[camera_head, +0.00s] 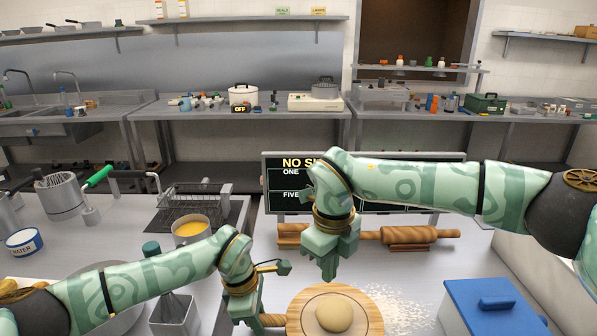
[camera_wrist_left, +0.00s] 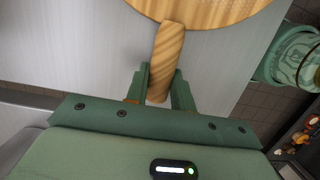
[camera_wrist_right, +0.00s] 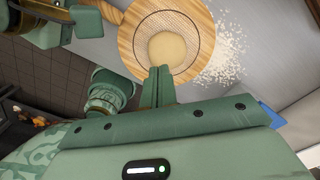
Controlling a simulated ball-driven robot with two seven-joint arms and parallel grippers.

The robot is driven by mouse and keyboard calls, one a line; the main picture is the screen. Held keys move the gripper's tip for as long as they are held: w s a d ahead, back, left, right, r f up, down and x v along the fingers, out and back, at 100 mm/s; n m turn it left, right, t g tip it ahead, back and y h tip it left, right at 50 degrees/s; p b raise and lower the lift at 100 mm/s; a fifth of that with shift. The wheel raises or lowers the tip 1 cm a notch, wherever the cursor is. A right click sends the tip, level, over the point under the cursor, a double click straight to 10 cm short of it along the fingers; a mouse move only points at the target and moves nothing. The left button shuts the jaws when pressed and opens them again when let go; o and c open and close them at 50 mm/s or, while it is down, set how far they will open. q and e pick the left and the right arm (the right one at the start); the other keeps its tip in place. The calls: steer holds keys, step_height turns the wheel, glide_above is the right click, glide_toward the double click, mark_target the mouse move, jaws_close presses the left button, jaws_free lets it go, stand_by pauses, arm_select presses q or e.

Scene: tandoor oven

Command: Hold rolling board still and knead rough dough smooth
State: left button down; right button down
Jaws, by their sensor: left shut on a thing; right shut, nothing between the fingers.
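The round wooden rolling board (camera_head: 371,315) lies on the counter at the bottom middle of the head view. A pale, rounded piece of dough (camera_head: 334,313) sits on it. The dough also shows in the right wrist view (camera_wrist_right: 168,50). My left gripper (camera_head: 246,322) is shut on the board's handle (camera_wrist_left: 165,62), with a finger on each side of it. My right gripper (camera_head: 328,268) is shut and empty, pointing down above the board's far side. In the right wrist view its closed fingertips (camera_wrist_right: 160,70) appear over the dough's near edge; I cannot tell whether they touch.
Loose flour (camera_head: 400,305) lies right of the board. A wooden rolling pin (camera_head: 408,236) rests behind, before a black sign. A blue-lidded box (camera_head: 490,305) stands at the right.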

mark_target(342, 308)
steer(key=d, duration=0.1)
steer(key=s+d, duration=0.1)
steer(key=d, duration=0.1)
steer(key=shift+s+f, duration=0.2)
steer(key=shift+f, duration=3)
steer(key=shift+f, duration=0.3)
steer(key=shift+f, duration=0.55)
stand_by(1.0)
steer(key=shift+r, duration=0.1)
